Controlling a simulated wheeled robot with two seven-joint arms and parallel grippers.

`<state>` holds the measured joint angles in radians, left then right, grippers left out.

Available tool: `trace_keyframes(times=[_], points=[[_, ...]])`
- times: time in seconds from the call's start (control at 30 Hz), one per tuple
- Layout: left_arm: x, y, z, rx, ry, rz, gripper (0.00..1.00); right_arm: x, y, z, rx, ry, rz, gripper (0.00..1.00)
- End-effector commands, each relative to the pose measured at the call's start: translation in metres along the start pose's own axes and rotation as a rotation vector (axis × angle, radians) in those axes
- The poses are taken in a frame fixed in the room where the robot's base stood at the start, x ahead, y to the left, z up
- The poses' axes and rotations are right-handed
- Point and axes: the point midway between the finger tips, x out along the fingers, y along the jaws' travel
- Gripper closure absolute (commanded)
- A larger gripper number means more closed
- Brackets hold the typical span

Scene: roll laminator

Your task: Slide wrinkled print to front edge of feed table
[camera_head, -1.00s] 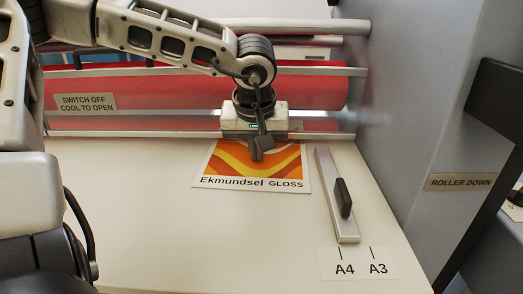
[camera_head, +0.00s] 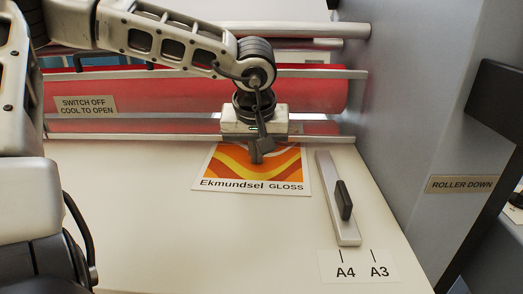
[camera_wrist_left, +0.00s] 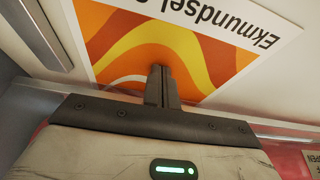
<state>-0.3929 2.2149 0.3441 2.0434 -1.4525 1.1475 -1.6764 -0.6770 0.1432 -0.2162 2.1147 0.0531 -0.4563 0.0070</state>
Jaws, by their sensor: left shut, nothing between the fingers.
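The print (camera_head: 240,170) lies on the cream feed table (camera_head: 130,215), with orange, yellow and white waves and the words "Ekmundsel GLOSS" along its near edge. Its far end is hidden beneath my left gripper, by the rollers. My left gripper (camera_head: 257,158) is shut and empty, its fingertips pointing down over the far half of the print. The left wrist view also shows the shut fingers (camera_wrist_left: 160,72) over the orange area of the print (camera_wrist_left: 205,50). Whether the tips touch the paper I cannot tell. No wrinkles are clear. My right gripper is not in view.
A metal side guide (camera_head: 335,195) with a black knob (camera_head: 343,200) stands just right of the print. The A4/A3 label (camera_head: 358,265) is at the front right. Behind are the red roller (camera_head: 190,95) and metal bars. The table's left and front are clear.

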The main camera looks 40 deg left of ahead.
Motion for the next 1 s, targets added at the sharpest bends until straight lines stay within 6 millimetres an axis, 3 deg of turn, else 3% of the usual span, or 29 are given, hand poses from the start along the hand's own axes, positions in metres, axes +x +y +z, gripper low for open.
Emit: trace_keyframes(times=[0.23, 0.7, 1.0], points=[[0.002, 0.0, 0.006, 0.002, -0.007, -0.002, 1.0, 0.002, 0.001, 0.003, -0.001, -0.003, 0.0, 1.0], [-0.01, 0.001, 0.038, 0.002, -0.009, -0.004, 1.0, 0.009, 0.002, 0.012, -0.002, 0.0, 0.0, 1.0], [-0.012, 0.001, 0.041, 0.001, -0.011, -0.005, 1.0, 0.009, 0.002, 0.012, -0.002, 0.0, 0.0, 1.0]])
